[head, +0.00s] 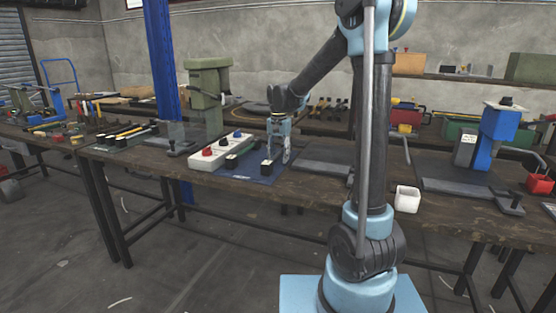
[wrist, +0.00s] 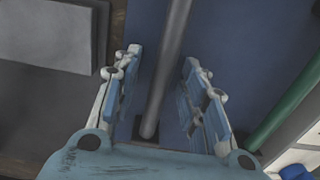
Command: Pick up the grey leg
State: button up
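The grey leg (wrist: 166,75) is a plain rod lying on the blue mat (wrist: 235,60). In the wrist view it runs lengthwise between the two fingers of my gripper (wrist: 160,62), with visible room on both sides. My gripper is open. In the head view my gripper (head: 281,157) points down over the mat's right part. There the leg's dark end (head: 266,169) shows beside the fingers, and the rest of the leg is largely hidden. How high the fingertips are above the mat is hard to tell.
A green leg (wrist: 288,112) lies to the right on the same mat. A white box with coloured knobs (head: 222,148) stands left of the mat. A green press (head: 206,92) stands behind. A grey plate (wrist: 55,35) lies at the wrist view's left.

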grip_shut()
dwell(0.3)
